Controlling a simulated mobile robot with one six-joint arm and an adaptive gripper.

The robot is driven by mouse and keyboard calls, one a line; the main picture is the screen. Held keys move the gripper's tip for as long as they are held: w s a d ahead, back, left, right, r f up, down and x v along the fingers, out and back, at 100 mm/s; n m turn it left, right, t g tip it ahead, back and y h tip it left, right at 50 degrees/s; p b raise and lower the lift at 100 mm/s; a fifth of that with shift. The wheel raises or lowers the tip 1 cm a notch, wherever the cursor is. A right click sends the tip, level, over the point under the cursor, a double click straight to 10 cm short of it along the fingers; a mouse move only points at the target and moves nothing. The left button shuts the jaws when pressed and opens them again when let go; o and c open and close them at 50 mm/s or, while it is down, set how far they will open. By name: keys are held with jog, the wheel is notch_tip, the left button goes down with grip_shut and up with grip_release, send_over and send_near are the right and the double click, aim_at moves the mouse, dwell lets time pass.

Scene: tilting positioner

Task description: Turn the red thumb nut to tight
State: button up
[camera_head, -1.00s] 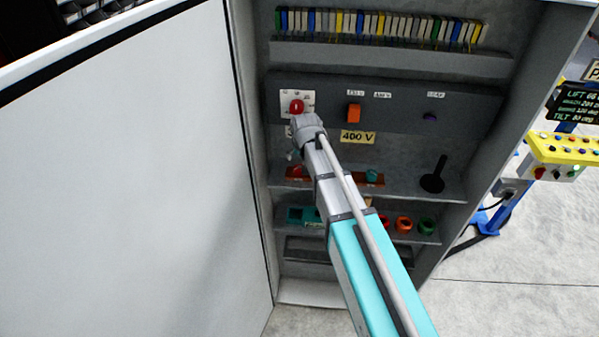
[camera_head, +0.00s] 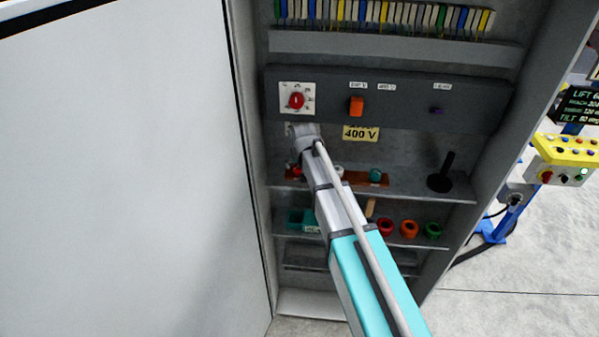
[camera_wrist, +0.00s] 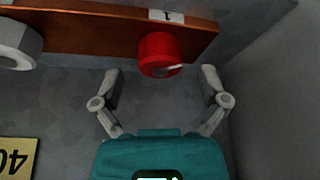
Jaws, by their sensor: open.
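The red thumb nut (camera_wrist: 158,54) sits on a brown-orange bar (camera_wrist: 95,35) under a white label in the wrist view, with a pale mark on its lower face. In the head view the nut (camera_head: 294,170) shows small at the bar's left end, partly hidden by my arm. My gripper (camera_wrist: 161,84) is open and empty. Its two fingers stand apart on either side of the nut's column in the picture, just short of the nut and not touching it. In the head view the fingers cannot be made out.
A white nut (camera_wrist: 15,45) sits farther along the bar, and a teal one (camera_head: 375,176) shows at its other end. A red rotary switch (camera_head: 296,101) is above my wrist. A black lever (camera_head: 441,172) stands to the right. A grey side wall (camera_wrist: 275,100) is close by.

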jog(key=shift+b+x, duration=0.5)
jog(key=shift+x, duration=0.35)
jog(key=c, duration=1.1)
jog(key=shift+c, duration=0.2)
jog(key=shift+m, duration=0.5)
jog(key=m+h, duration=0.1)
jog(key=m, duration=0.2)
jog(key=shift+a+h, duration=0.1)
jog(key=shift+h, duration=0.2)
jog(key=shift+m+h, duration=0.6)
jog(key=shift+m, duration=1.2)
